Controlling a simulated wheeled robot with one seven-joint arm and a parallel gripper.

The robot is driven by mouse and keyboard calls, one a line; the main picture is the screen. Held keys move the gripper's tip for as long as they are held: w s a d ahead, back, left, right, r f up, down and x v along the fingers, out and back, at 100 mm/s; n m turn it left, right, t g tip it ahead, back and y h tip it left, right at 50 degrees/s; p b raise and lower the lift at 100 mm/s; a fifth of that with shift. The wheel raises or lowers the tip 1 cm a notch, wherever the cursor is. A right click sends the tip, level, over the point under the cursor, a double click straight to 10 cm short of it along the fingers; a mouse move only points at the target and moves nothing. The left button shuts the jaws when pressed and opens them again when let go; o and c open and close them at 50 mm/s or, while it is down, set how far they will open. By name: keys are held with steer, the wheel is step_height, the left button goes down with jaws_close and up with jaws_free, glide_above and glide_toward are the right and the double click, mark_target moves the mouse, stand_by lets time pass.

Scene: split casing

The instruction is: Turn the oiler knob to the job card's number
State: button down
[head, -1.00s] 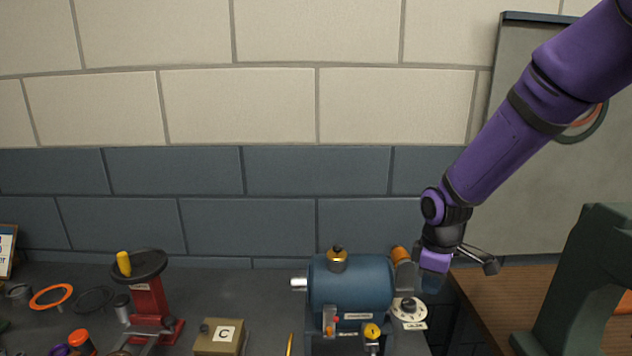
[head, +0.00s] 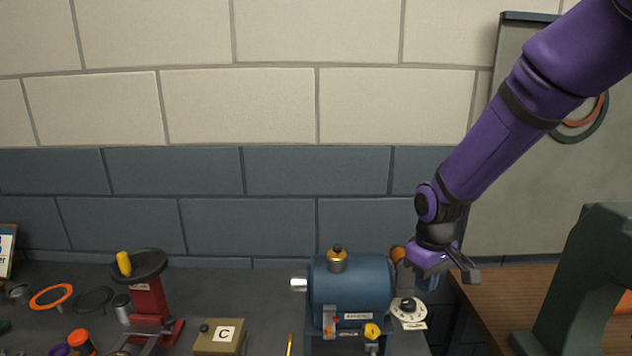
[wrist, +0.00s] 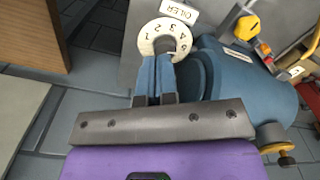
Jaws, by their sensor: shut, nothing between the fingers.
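The oiler dial (head: 412,318) is a pale disc at the right end of the blue motor, with a dark knob (head: 407,304) at its middle. In the wrist view the dial (wrist: 146,45) shows printed numbers around the knob (wrist: 164,44), beside an OILER label (wrist: 180,12). My gripper (wrist: 156,62) is shut and empty. Its blue fingers lie together, with their tips in front of the dial's near edge, overlapping it in the picture; I cannot tell whether they touch. A card (head: 6,248) at the far left edge is cut off, and no number is readable on it.
The blue motor (head: 350,288) with a brass cap (head: 337,260) stands close beside the dial. A red stand (head: 150,300), a box marked C (head: 218,338) and rings lie to the left. A dark green machine (head: 585,270) stands right, on a wooden bench.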

mark_target(419, 320)
step_height(419, 320, down, 6)
steer(key=shift+s+f, duration=0.35)
steer(key=shift+s, duration=0.05)
stand_by(0.4)
steer(key=shift+a, duration=0.2)
stand_by(0.8)
steer(key=shift+s+d, duration=0.15)
steer(key=shift+s, duration=0.15)
steer(key=shift+w+r, duration=0.2)
steer(key=shift+r, duration=0.2)
steer(key=shift+w+r, duration=0.15)
steer(key=shift+r, duration=2.45)
steer(key=shift+d, duration=0.1)
